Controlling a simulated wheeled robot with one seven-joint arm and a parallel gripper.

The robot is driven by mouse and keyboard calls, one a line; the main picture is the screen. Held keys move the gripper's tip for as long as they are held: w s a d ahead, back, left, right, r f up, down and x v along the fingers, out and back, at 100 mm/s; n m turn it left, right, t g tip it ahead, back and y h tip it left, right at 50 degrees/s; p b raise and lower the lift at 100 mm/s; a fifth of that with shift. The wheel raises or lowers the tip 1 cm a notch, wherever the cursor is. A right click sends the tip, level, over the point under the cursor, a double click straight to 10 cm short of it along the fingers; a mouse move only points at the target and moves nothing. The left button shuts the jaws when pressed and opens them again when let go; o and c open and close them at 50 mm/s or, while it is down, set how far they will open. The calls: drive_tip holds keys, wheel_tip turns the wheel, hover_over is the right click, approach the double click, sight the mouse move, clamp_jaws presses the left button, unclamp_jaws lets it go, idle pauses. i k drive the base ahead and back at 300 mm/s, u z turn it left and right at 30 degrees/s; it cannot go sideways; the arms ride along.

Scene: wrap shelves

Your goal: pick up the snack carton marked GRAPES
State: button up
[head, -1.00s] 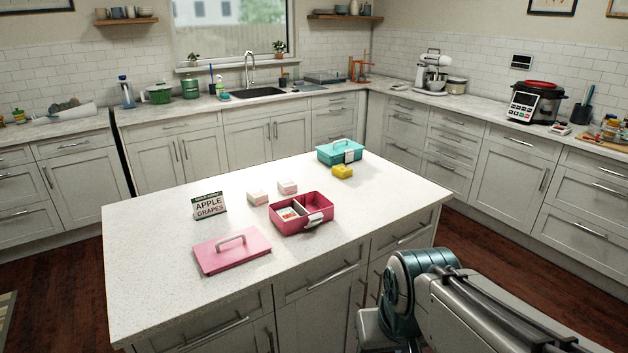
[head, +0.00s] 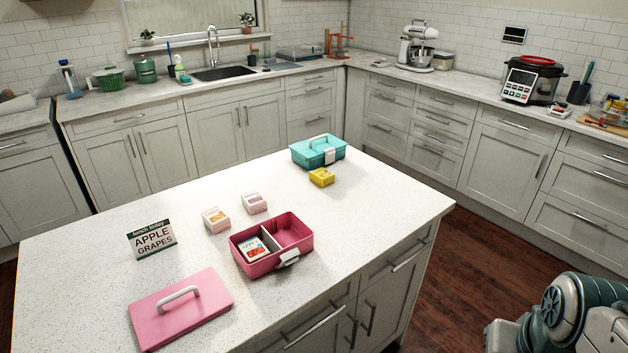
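Two small pale snack cartons stand on the white island top. The left carton (head: 216,219) has an orange picture on top. The right carton (head: 254,204) has a purplish picture on top. The print on both is too small to read, so I cannot confirm which is marked GRAPES. A third carton (head: 255,249), apparently marked APPLE with red on it, lies in the left compartment of the open pink box (head: 262,266). The box's right compartment looks empty. My gripper is out of view; only part of my arm shows at the lower right.
A sign (head: 152,239) reading APPLE, GRAPES stands left of the cartons. The pink lid (head: 180,308) lies in front of it. A closed teal box (head: 318,151) and a yellow block (head: 321,177) are at the far right of the island (head: 75,245). Floor is clear right of the island.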

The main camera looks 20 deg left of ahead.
sight(253, 201)
drive_tip(key=u, duration=0.05)
drive_tip(key=i, duration=0.6)
drive_tip(key=u, duration=0.85)
drive_tip(key=i, duration=0.5)
drive_tip(key=u, duration=0.55)
